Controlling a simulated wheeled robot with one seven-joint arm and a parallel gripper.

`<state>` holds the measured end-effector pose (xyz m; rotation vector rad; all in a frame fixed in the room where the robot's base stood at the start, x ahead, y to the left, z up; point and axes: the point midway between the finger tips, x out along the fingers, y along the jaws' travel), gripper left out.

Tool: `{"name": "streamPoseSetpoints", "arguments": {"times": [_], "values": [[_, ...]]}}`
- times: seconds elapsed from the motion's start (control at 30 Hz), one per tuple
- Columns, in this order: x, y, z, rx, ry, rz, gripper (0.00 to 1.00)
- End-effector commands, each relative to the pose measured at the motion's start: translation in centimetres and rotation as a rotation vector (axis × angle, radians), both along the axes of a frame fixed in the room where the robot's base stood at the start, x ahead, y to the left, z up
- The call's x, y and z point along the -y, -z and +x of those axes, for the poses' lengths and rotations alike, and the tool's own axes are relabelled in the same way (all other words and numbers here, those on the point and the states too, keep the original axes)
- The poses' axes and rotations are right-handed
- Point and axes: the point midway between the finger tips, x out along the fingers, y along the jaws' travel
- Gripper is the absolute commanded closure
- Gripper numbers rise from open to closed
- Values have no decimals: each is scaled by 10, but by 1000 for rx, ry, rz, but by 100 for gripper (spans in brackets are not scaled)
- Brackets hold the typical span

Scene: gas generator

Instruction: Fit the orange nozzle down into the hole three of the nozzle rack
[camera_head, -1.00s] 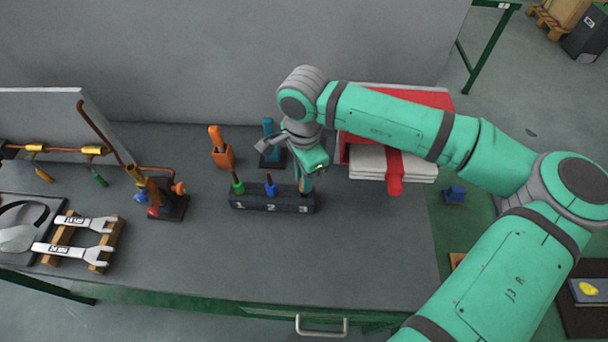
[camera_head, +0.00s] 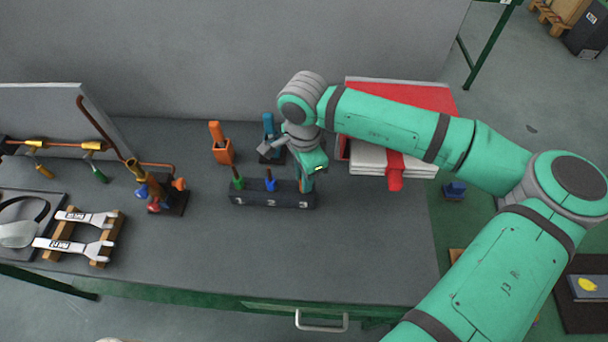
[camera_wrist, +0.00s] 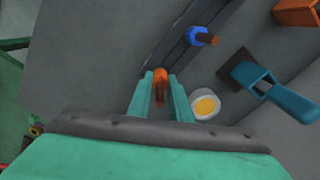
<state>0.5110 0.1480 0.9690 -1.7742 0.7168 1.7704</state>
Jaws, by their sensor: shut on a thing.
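The dark nozzle rack (camera_head: 270,200) stands on the workbench, numbered along its front. A green nozzle (camera_head: 237,180) stands at hole one and a blue nozzle (camera_head: 270,182) at hole two. My gripper (camera_head: 306,186) is at the rack's right end, over hole three. In the wrist view my gripper (camera_wrist: 161,80) is shut on the orange nozzle (camera_wrist: 160,86), which sits between the two fingers in line with the rack (camera_wrist: 180,48). The blue nozzle (camera_wrist: 201,37) shows further along. Hole three is hidden, so I cannot tell how deep the orange nozzle sits.
An orange holder (camera_head: 222,152) and a blue tool on a dark base (camera_head: 268,128) stand behind the rack. A red case (camera_head: 420,98) with a pale stack lies to the right. Wrenches (camera_head: 75,245) on a wooden rest lie left. The bench in front is clear.

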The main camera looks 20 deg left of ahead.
Motion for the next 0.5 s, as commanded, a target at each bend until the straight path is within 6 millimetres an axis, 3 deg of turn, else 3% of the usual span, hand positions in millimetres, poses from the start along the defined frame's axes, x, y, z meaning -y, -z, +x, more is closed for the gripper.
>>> {"name": "streamPoseSetpoints", "arguments": {"times": [0.23,0.27,0.33,0.5], "values": [[0,5,0,1,0,1,100],[0,5,0,1,0,1,77],[0,5,0,1,0,1,60],[0,5,0,1,0,1,60]]}}
